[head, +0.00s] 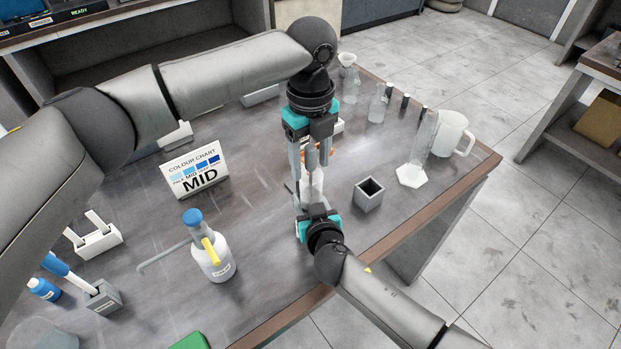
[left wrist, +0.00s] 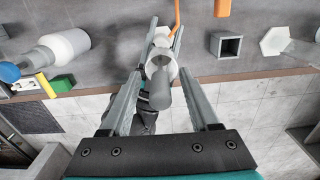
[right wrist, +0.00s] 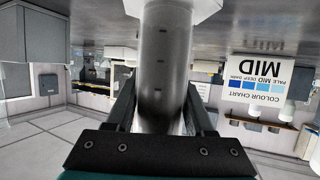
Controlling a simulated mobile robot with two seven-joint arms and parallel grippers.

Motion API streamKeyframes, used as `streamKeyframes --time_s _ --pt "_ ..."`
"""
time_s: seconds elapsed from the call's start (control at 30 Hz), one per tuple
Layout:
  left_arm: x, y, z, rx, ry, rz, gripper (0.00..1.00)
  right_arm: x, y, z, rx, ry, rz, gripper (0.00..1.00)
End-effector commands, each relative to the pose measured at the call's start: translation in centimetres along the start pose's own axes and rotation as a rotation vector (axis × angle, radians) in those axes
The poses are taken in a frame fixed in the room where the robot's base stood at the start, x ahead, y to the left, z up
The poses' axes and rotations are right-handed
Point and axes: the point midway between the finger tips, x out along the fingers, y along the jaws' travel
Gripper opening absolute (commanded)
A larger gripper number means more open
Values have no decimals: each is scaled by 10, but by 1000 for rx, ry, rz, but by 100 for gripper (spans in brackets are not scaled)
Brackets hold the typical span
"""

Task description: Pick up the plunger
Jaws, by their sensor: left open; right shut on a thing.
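The plunger (head: 311,157) is a grey rod with a thicker end, standing upright between the fingers of my left gripper (head: 310,172). In the left wrist view the plunger (left wrist: 159,90) rises from a pale round-mouthed cylinder (left wrist: 161,58), towards that camera. My left gripper is open, pointing down with a finger on either side; I see gaps, and it holds nothing. My right gripper (head: 309,208) is low at the table's front edge and shut on the cylinder. In the right wrist view the cylinder (right wrist: 162,65) is upright with a white collar. The plunger's lower part is hidden.
A grey square cup (head: 368,196) stands just right of the grippers. A wash bottle (head: 211,256) and colour chart (head: 195,170) stand left. Glass flasks (head: 378,105), a measuring cylinder (head: 421,140) and a white jug (head: 452,133) stand right. An orange thing (left wrist: 222,8) lies nearby.

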Motion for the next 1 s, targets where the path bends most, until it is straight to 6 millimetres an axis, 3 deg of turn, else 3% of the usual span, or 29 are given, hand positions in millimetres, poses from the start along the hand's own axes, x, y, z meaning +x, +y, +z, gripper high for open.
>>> streamKeyframes --time_s 0.1,0.33,0.87,1.0 --pt "9 0 0 2 0 1 62 0 0 1 0 -2 0 0" --pt "10 0 0 2 0 0 62 0 0 1 0 -2 0 0" --pt "10 0 0 1 0 0 2 0 0 1 0 -2 0 0" --pt "9 0 0 1 0 0 0 0 0 1 0 -2 0 0"
